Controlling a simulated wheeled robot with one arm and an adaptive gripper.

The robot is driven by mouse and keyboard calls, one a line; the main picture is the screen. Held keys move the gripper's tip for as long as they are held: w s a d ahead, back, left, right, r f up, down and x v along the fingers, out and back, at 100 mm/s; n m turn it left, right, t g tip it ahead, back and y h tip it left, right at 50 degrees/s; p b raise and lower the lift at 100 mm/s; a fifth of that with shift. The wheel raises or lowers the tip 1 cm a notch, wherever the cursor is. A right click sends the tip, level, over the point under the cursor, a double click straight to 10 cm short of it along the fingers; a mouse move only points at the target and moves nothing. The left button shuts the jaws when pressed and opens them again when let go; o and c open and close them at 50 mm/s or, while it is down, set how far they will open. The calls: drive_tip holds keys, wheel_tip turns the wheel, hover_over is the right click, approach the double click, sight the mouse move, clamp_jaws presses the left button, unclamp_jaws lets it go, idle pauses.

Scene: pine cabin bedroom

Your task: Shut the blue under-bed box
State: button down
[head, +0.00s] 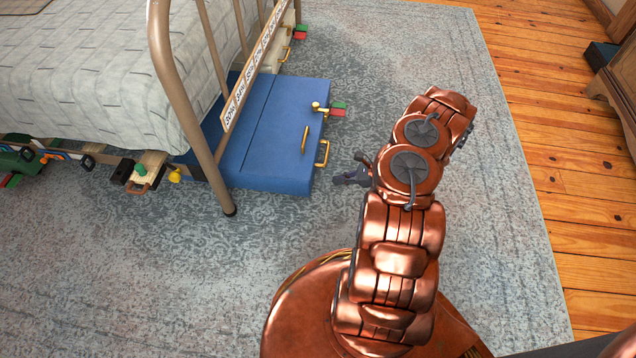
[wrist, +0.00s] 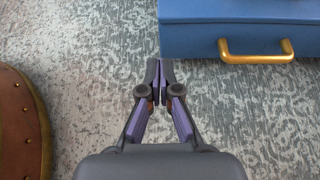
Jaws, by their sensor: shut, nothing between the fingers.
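My gripper (head: 340,180) is just to the right of the box's near front corner, low over the rug. Its fingers (wrist: 160,68) are together and empty, left of the handle and apart from it.
The bed (head: 90,70) has a tan metal frame (head: 185,100) with a leg on the rug beside the box. Other toy-like boxes (head: 150,172) show under the bed. The patterned rug (head: 250,270) is clear in front. A wooden cabinet (head: 618,90) stands at the far right.

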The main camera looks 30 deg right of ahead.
drive_tip(key=w+a+f+b, duration=0.2)
drive_tip(key=w+a, duration=0.3)
drive_tip(key=shift+a+b, duration=0.35)
